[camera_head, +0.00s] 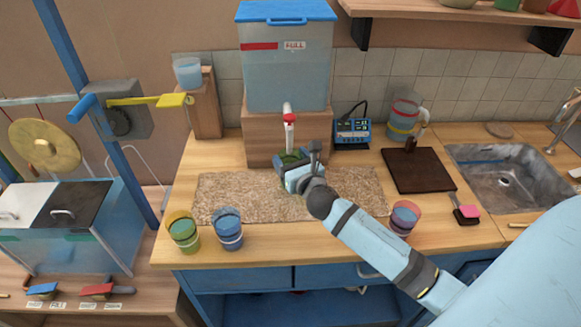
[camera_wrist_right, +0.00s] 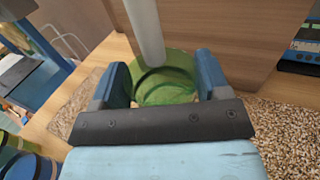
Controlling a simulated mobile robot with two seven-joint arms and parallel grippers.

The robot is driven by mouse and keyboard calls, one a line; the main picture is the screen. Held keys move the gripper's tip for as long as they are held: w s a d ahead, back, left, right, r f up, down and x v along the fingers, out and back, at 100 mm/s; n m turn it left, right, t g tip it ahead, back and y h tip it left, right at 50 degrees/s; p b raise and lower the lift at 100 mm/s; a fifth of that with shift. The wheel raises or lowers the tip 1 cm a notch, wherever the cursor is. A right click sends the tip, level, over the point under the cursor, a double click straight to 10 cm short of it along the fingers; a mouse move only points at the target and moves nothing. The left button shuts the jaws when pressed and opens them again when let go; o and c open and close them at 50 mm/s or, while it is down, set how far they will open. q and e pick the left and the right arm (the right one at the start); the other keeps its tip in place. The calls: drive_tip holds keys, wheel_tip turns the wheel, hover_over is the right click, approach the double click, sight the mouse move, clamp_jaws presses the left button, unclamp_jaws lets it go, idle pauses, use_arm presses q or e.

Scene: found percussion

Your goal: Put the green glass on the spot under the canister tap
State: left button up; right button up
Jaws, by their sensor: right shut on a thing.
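The green glass (camera_wrist_right: 165,84) is between the two fingers of my right gripper (camera_wrist_right: 162,80), which is shut on it. In the head view, the glass shows only as a green patch (camera_head: 292,157), mostly hidden by my right gripper (camera_head: 290,172). The canister (camera_head: 286,75) is clear with a blue lid and a "FULL" label. Its tap (camera_head: 289,120) has a red part and a white spout reaching down. In the wrist view, the white spout (camera_wrist_right: 147,32) overlaps the glass's far side. The spot under it is hidden. My left gripper is not in view.
A speckled mat (camera_head: 230,190) lies under my right gripper. A yellow-green glass (camera_head: 184,232) and a blue glass (camera_head: 228,230) stand at its front left, a reddish glass (camera_head: 404,218) at front right. A wooden block (camera_head: 258,135) supports the canister.

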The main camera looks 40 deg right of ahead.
wheel_tip(320, 180, down, 3)
drive_tip(key=shift+w+r+b, duration=0.1)
drive_tip(key=shift+b, duration=0.3)
drive_tip(key=shift+f, duration=0.35)
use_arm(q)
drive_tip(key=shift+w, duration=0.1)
